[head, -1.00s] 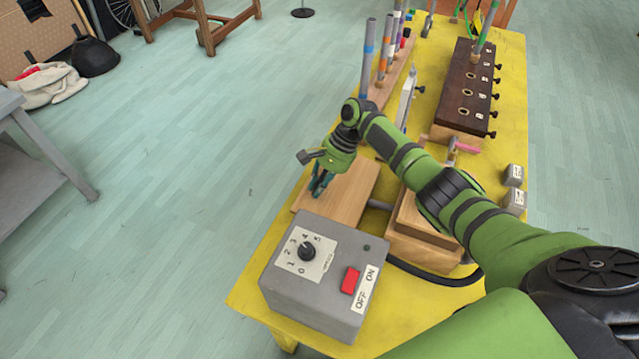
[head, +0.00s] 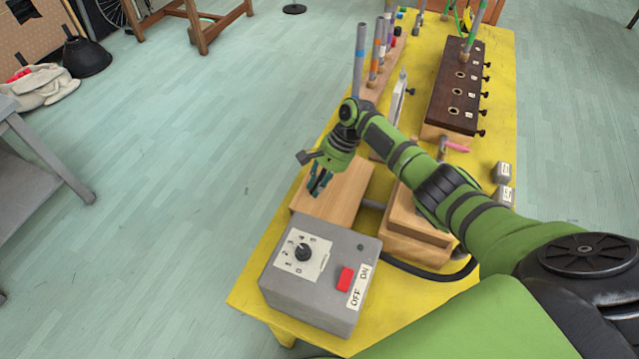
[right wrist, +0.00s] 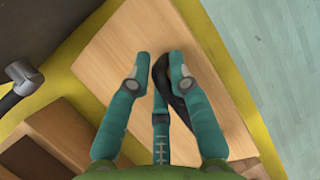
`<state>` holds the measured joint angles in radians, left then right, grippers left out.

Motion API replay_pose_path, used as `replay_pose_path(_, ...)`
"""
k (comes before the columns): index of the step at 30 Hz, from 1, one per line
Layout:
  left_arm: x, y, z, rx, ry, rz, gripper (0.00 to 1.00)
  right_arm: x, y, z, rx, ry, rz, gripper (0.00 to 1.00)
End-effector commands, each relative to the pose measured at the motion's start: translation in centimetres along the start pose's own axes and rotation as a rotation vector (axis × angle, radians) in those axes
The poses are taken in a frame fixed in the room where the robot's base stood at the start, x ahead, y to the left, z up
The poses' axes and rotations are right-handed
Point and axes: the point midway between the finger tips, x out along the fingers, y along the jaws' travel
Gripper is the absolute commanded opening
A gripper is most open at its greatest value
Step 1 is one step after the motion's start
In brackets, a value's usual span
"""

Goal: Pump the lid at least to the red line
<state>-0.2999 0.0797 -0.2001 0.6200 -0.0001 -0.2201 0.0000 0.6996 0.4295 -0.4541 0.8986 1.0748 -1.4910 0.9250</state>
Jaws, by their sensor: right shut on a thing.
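The lid is a light wooden board (head: 345,188) on the yellow table, behind the grey control box; it also fills the middle of the right wrist view (right wrist: 120,50). A black strap-like handle (right wrist: 183,108) lies on it. My right gripper (head: 316,190) points down at the lid's left part. In the right wrist view its teal fingers (right wrist: 159,68) are closed in on the black handle, which shows between and behind them. The red line is not visible from here. My left gripper is out of view.
The grey box (head: 330,300) with dial and red switch stands at the table's near end. A wooden block (head: 408,240) and grey pipe are right of the lid. Upright tubes (head: 361,60) and a dark wooden box (head: 455,95) stand farther back.

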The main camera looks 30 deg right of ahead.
Motion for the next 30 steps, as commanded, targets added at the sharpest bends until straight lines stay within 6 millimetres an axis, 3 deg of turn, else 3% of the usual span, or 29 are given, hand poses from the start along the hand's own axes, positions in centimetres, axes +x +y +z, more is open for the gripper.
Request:
replay_pose_path(1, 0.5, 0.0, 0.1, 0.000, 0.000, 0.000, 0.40, 0.2, -0.8, 0.0, -0.010, 0.001, -0.014, 0.00)
replay_pose_path(11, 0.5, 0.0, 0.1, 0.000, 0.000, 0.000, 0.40, 0.3, -0.9, 0.0, -0.009, 0.002, -0.014, 0.00)
replay_pose_path(20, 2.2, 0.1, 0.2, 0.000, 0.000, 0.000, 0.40, 1.9, -1.4, -0.5, -0.009, 0.000, -0.017, 0.00)
replay_pose_path(30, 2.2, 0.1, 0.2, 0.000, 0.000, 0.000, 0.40, 2.0, -1.5, -0.4, -0.008, -0.002, -0.017, 0.00)
